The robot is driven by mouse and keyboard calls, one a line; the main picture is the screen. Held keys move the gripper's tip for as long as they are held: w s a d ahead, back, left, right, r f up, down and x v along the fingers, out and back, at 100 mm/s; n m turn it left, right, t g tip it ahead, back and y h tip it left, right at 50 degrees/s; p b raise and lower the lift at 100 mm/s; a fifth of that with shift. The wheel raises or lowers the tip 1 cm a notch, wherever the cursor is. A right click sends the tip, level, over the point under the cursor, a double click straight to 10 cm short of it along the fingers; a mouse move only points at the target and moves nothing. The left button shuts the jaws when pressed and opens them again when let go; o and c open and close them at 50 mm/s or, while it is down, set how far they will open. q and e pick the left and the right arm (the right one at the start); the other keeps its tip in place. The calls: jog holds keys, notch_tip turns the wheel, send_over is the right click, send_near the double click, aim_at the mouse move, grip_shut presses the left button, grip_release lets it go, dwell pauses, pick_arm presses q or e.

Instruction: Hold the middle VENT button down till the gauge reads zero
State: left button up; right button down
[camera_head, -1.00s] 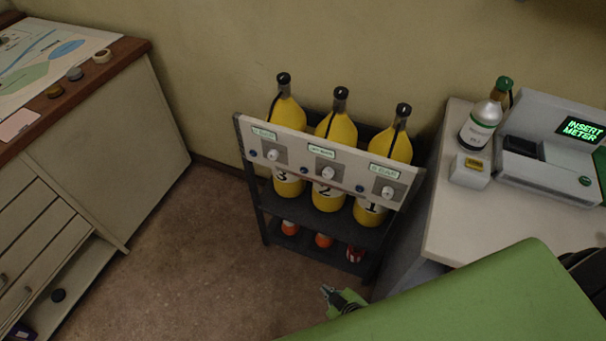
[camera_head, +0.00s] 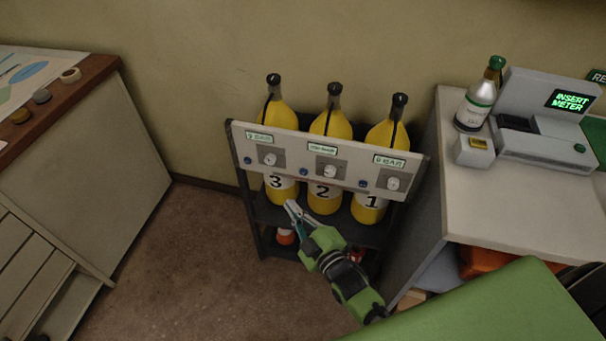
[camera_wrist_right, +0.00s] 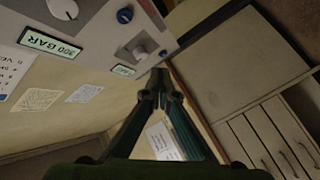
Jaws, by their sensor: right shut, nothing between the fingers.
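A pale panel (camera_head: 225,136) on a dark rack carries three stations, each with a small display, a white knob and a blue button. The middle VENT button (camera_head: 311,170) sits left of the middle knob (camera_head: 330,171). It also shows in the right wrist view (camera_wrist_right: 125,15). The middle gauge display (camera_head: 322,148) is too small to read in the head view; in the wrist view (camera_wrist_right: 50,44) it reads 300 BAR, inverted. My right gripper (camera_head: 291,205) is shut and empty, below and left of the middle button, apart from it. My left gripper is out of view.
Yellow cylinders numbered 3 (camera_head: 281,190), 2 (camera_head: 324,199) and 1 (camera_head: 369,208) stand behind the panel. A white counter (camera_head: 510,205) with a meter device (camera_head: 545,125) stands right. A cabinet (camera_head: 100,150) stands left. Open floor (camera_head: 190,260) lies between.

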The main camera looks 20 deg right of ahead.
aim_at(303, 172)
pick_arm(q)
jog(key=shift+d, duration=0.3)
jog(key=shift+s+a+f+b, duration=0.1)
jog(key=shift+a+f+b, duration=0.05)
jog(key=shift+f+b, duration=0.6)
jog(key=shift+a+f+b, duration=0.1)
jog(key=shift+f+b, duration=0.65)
pick_arm(e)
jog(key=w+d, duration=0.5)
jog(key=w, duration=0.2)
jog(key=shift+w, duration=0.15)
jog(key=shift+w+d, duration=0.2)
jog(key=shift+w, duration=0.15)
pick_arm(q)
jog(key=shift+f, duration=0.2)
pick_arm(e)
jog(key=shift+w+d, duration=0.25)
jog(key=shift+w, duration=0.1)
dwell(0.4)
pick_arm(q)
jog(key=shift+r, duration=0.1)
pick_arm(e)
jog(key=shift+s, duration=0.15)
dwell(0.9)
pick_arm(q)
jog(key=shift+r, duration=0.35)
pick_arm(e)
jog(key=shift+s+a, duration=0.45)
jog(key=shift+s, duration=0.15)
